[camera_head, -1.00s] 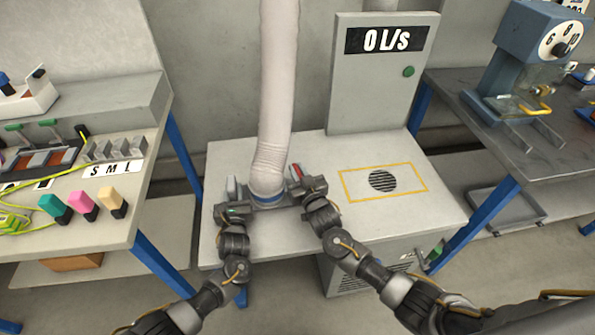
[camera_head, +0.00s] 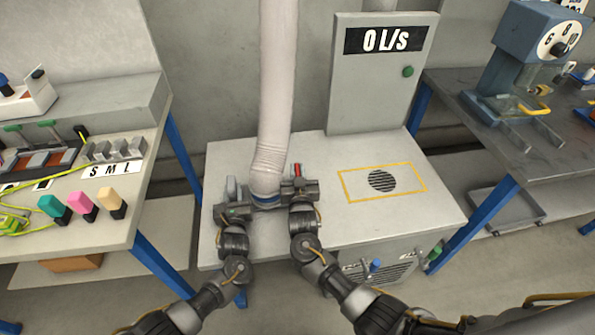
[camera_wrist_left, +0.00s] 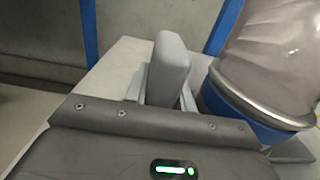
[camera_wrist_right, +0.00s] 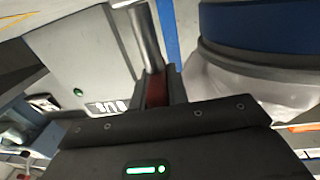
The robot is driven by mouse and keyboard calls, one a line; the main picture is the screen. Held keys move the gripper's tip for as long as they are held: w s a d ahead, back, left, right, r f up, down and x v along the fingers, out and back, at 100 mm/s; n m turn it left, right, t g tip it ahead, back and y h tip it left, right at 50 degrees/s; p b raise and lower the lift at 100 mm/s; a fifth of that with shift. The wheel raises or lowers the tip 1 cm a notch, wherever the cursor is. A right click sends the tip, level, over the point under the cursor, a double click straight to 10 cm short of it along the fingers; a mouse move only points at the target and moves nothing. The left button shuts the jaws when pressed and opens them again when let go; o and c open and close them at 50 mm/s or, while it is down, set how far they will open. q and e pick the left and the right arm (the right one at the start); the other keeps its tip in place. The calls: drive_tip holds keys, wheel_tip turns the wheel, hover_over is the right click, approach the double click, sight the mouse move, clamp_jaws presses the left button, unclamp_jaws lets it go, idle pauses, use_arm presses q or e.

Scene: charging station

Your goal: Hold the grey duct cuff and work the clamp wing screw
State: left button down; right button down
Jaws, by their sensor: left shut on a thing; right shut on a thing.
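The pale duct hose (camera_head: 272,110) hangs down to the bench, with a blue band (camera_head: 266,201) at its lower end. My left gripper (camera_head: 231,208) is left of this end, shut on an upright grey tab (camera_wrist_left: 168,70), taken as part of the grey cuff; the tab also shows in the head view (camera_head: 231,188). My right gripper (camera_head: 300,189) is right of the band, shut on the red wing screw (camera_wrist_right: 156,90). A metal rod (camera_wrist_right: 147,38) stands in line with the red piece. The clamp body is largely hidden by my grippers.
The grey bench (camera_head: 330,215) is clear to the right, around a yellow-outlined vent (camera_head: 382,181). A grey cabinet (camera_head: 375,95) reading "0 L/s" stands behind it. Side tables hold coloured blocks (camera_head: 83,205) at left and a blue dial machine (camera_head: 540,45) at right.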

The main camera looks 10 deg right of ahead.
drive_tip(key=c, duration=1.4)
unclamp_jaws()
drive_tip(key=shift+o, duration=0.2)
drive_tip(key=shift+s, duration=0.1)
drive_tip(key=s+a, duration=0.1)
drive_tip(key=s, duration=1)
drive_tip(key=shift+s, duration=0.4)
